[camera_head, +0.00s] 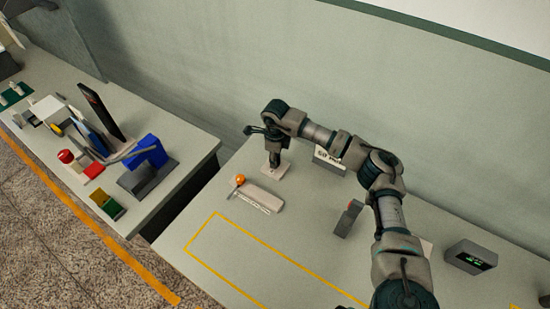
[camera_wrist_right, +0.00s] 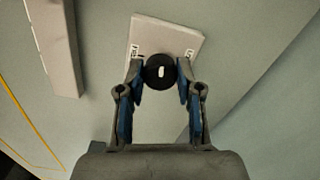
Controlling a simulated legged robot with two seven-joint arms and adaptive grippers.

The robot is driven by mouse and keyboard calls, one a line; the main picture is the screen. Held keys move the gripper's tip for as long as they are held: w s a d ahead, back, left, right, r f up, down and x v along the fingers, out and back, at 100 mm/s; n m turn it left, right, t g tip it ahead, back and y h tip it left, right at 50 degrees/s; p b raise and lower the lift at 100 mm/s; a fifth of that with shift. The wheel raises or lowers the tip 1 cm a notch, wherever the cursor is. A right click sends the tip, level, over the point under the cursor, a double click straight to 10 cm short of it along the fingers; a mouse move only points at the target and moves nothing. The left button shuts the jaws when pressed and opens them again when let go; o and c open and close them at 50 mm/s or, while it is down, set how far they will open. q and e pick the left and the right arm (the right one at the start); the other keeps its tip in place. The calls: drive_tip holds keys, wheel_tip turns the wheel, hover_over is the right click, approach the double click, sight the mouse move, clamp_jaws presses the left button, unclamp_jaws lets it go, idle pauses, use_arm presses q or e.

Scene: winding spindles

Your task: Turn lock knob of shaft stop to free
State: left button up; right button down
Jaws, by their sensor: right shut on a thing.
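The shaft stop shows in the right wrist view as a light square plate (camera_wrist_right: 184,38) with small printed labels at its left and right edges. Its round black lock knob (camera_wrist_right: 160,84) has a short white mark on top. My right gripper (camera_wrist_right: 160,75) is shut on the knob, one finger on each side. In the head view the plate (camera_head: 267,172) stands near the back of the table, and my right gripper (camera_head: 274,160) reaches down onto it and hides the knob. The label text is too small to read. My left gripper is not in view.
A grey block with a red top (camera_head: 348,218) and a box with a green display (camera_head: 470,257) stand right. Yellow lines (camera_head: 235,276) mark a clear area in front. A cluttered bench stands left across a gap.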

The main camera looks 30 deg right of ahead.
drive_tip(key=shift+s+d+f, duration=0.1)
drive_tip(key=shift+d+f, duration=0.05)
drive_tip(key=n, duration=0.7)
drive_tip(key=shift+n, duration=0.3)
drive_tip(key=n, duration=0.3)
drive_tip(key=shift+n+b, duration=0.3)
drive_tip(key=shift+n, duration=0.9)
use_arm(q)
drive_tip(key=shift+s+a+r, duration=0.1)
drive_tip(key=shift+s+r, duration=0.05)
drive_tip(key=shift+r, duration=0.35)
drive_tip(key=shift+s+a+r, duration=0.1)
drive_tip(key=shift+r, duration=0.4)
use_arm(e)
drive_tip(key=shift+n, duration=0.8)
drive_tip(key=shift+r, duration=0.2)
